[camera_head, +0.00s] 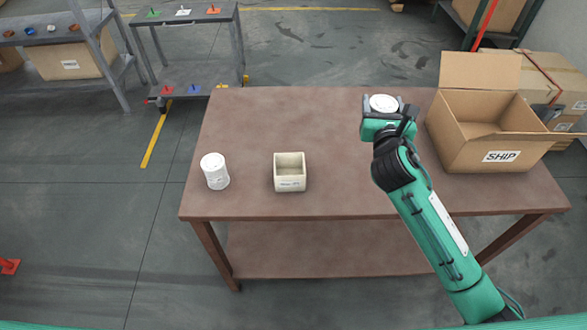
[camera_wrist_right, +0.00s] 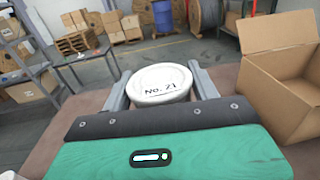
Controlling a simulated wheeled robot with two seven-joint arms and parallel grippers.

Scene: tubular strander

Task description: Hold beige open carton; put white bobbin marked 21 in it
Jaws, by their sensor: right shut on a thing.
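The white bobbin (camera_head: 383,103) is in my right gripper (camera_head: 384,107) above the back right part of the table. In the right wrist view its round top (camera_wrist_right: 160,82) reads "No. 21", and a finger of my right gripper (camera_wrist_right: 160,90) lies on each side of it. My left gripper is not in view.
On the brown table (camera_head: 300,120) stand another white bobbin (camera_head: 215,171) at left and a small cream open box (camera_head: 290,172). A taped box (camera_head: 545,80) is behind the carton. The table's middle is clear. Shelving (camera_head: 70,50) stands at the back left.

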